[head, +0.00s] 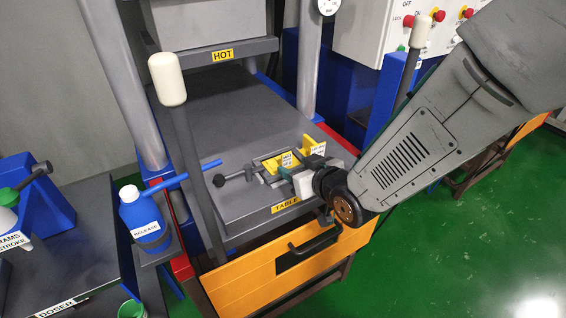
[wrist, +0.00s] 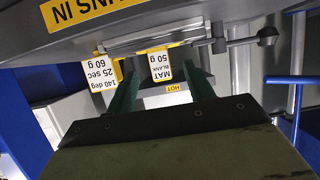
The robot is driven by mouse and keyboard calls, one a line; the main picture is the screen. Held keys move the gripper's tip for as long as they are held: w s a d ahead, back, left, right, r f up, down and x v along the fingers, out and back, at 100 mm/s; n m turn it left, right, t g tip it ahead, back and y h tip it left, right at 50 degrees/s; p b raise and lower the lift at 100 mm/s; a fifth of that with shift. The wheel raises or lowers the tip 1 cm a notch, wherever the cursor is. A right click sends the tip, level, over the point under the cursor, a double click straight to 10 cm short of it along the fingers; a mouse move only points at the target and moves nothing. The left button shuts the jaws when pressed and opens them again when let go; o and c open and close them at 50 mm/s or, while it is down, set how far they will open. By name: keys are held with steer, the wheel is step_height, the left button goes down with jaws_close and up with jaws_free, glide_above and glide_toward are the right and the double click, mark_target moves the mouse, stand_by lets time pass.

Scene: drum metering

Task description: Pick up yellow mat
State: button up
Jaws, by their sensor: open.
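A yellow piece (head: 272,164) with a white label lies on the dark press table. In the wrist view its label (wrist: 160,67) reads "MAT BLANK 50 g", upside down. My gripper (head: 287,175) is low over the table, close to that piece. In the wrist view my gripper (wrist: 163,85) is open, and the mat label shows between its two green fingers. I cannot tell whether a finger touches it. A second yellow piece (head: 307,143) is beside it; its label (wrist: 99,72) reads "140 deg 25 sec 60 g" and shows left of the left finger.
A dark clamp knob (head: 219,180) sits left of the yellow pieces. The HOT plate (head: 215,58) hangs above the table. A tall lever with a cream knob (head: 167,78) and a blue RELEASE bottle (head: 143,216) stand left. An orange drawer front (head: 255,282) is below.

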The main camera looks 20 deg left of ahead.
mark_target(287, 162)
steer(key=x, duration=0.5)
steer(key=shift+w+a+f, duration=0.2)
steer(key=shift+w+a, duration=0.05)
steer(key=shift+w, duration=0.05)
steer(key=c, duration=1.1)
